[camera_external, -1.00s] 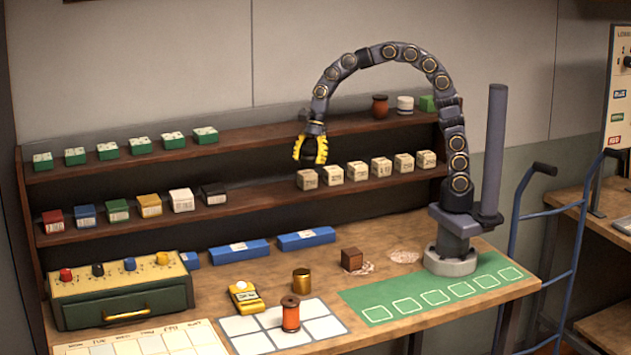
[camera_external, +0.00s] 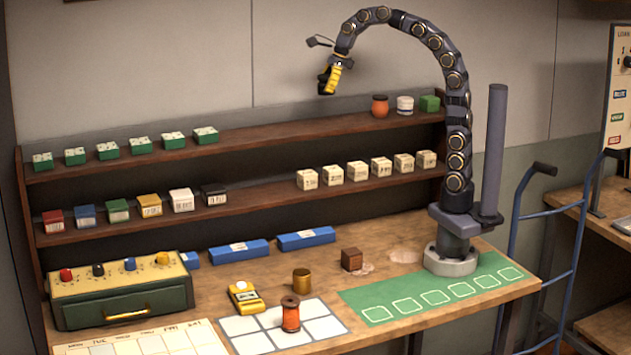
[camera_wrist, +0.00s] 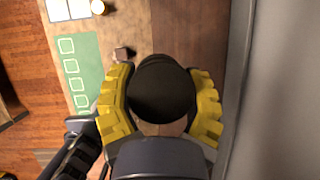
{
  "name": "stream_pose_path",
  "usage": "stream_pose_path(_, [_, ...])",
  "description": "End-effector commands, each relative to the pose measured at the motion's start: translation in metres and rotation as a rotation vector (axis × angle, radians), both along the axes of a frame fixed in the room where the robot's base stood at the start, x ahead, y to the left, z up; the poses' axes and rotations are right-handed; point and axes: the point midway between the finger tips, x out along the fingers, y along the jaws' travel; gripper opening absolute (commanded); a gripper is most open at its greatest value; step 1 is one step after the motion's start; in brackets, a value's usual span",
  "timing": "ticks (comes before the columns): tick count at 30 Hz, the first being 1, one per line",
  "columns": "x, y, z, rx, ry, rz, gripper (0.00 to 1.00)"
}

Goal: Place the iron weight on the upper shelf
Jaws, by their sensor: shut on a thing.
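The iron weight (camera_wrist: 162,88) is a dark, round, nearly black thing in the middle of the wrist view. My gripper (camera_wrist: 162,105) has its yellow fingers shut on the weight from both sides. In the external view my gripper (camera_external: 330,80) hangs in the air, higher than the upper shelf (camera_external: 290,127) in the picture, with a dark end below the yellow fingers. The weight's outline is hard to make out there. The upper shelf is a long brown board along the wall, with a wide bare stretch in its middle.
Several green boxes (camera_external: 140,145) stand on the upper shelf's left part. The lower shelf (camera_external: 260,192) holds cream blocks (camera_external: 357,171) and coloured boxes.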

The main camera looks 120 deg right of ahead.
Motion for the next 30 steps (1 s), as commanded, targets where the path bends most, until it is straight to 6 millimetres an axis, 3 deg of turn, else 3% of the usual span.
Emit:
stream_pose_path(5, [0.032,-0.028,-0.018,-0.003,-0.005,0.001,0.20])
stream_pose_path(12, [0.053,-0.046,-0.055,-0.005,-0.003,0.002,0.20])
stream_pose_path(20, [0.062,-0.054,-0.068,-0.007,-0.006,0.002,0.20])
stream_pose_path(30, [0.065,-0.057,-0.104,-0.005,-0.006,0.002,0.20])
